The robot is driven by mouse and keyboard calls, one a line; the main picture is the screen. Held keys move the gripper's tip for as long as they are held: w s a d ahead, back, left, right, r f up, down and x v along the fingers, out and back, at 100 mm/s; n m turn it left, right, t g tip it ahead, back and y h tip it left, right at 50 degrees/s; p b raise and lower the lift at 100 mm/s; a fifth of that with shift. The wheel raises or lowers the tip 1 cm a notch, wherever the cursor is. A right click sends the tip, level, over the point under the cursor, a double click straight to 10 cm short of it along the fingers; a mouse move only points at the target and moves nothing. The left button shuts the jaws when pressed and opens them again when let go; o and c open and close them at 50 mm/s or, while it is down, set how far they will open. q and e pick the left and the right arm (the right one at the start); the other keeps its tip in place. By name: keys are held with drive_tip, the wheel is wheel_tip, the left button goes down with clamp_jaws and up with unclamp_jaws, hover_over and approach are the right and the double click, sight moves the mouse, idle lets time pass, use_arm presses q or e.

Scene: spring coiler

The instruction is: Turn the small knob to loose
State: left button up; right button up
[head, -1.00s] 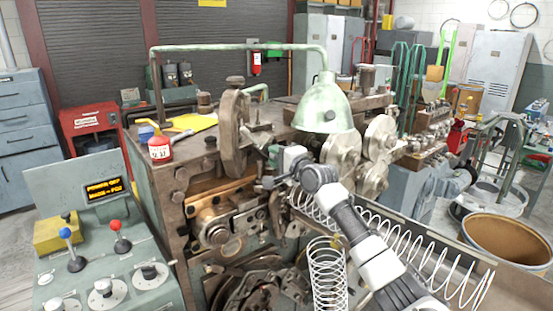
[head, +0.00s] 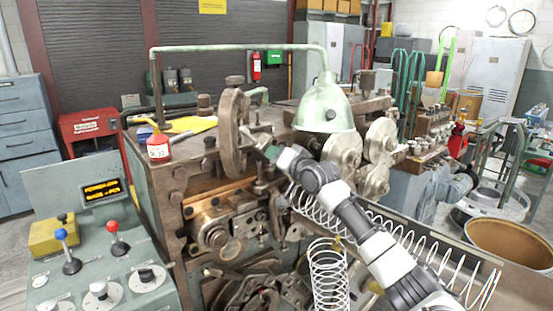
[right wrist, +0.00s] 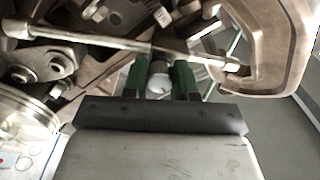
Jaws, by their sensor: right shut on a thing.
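My right gripper (head: 270,151) reaches in from the right to the front of the spring coiler (head: 205,185), just right of its tall upright wheel. In the right wrist view its two green fingers (right wrist: 160,72) are shut on a small pale round knob (right wrist: 158,84). Much of the knob is hidden between the fingers, and I cannot read any mark on it. In the head view the knob is hidden by my gripper and wrist. My left gripper is not in view.
A green lamp shade (head: 326,106) hangs close above my right wrist. The tall wheel (head: 230,135) stands close left of the gripper. White coiled springs (head: 328,275) lie below my arm. A control panel (head: 105,262) with levers and dials stands at left.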

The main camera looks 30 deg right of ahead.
drive_tip(key=shift+n, duration=0.7)
drive_tip(key=o, duration=0.9)
drive_tip(key=shift+o, duration=0.2)
drive_tip(key=s, duration=1)
drive_tip(key=shift+s+d, duration=0.4)
drive_tip(key=shift+f, duration=0.15)
